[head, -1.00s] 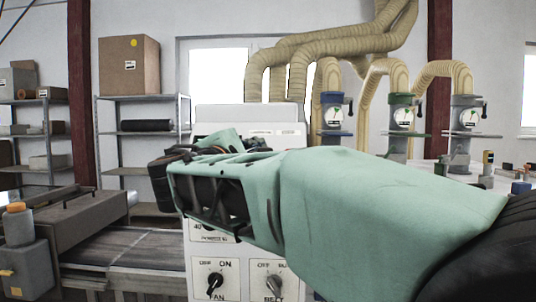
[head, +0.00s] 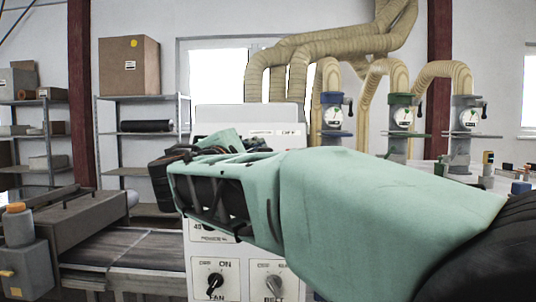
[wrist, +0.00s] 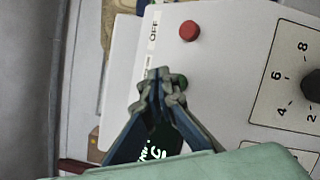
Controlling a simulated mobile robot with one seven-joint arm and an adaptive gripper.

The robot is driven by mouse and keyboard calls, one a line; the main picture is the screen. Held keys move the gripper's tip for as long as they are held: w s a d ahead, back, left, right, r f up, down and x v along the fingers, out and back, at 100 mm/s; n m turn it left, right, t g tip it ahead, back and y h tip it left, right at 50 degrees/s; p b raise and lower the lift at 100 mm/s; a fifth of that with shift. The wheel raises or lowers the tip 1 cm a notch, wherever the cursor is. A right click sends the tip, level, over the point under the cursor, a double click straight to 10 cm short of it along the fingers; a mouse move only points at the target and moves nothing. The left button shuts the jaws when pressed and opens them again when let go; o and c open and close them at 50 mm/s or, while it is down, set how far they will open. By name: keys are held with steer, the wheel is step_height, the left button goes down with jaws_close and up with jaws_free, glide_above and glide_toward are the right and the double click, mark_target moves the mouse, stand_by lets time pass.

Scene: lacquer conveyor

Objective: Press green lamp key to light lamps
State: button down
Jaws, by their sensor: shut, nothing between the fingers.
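The white control panel (head: 238,275) stands in front of me in the head view, largely covered by my green-sleeved arm. In the wrist view the green lamp key (wrist: 179,81) shows as a dark green bit just beside my fingertips, partly hidden by them. My gripper (wrist: 161,76) is shut and empty, its tips together over the panel at the key. I cannot tell whether the tips touch the key. The head view does not show the key or the fingertips clearly.
A red button (wrist: 189,30) sits by the OFF label, close to the green key. A numbered dial (wrist: 312,86) is to the right. Below my arm are the FAN knob (head: 215,284) and BELT knob (head: 274,285). A conveyor (head: 125,250) runs on the left.

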steer(key=shift+w+f, duration=0.25)
steer(key=shift+w, duration=0.05)
steer(key=shift+w+f+b, duration=0.35)
steer(key=shift+w+b, duration=0.05)
steer(key=shift+b, duration=0.1)
stand_by(0.7)
stand_by(0.3)
steer(key=shift+s+r, duration=0.6)
steer(key=shift+s, duration=0.1)
steer(key=shift+s+r+p, duration=0.25)
steer(key=shift+s+r, duration=0.55)
steer(key=shift+s, duration=0.25)
steer(key=shift+s+r+p, duration=0.25)
steer(key=shift+s+r, duration=0.55)
steer(key=shift+s, duration=0.2)
steer(key=shift+w, duration=0.1)
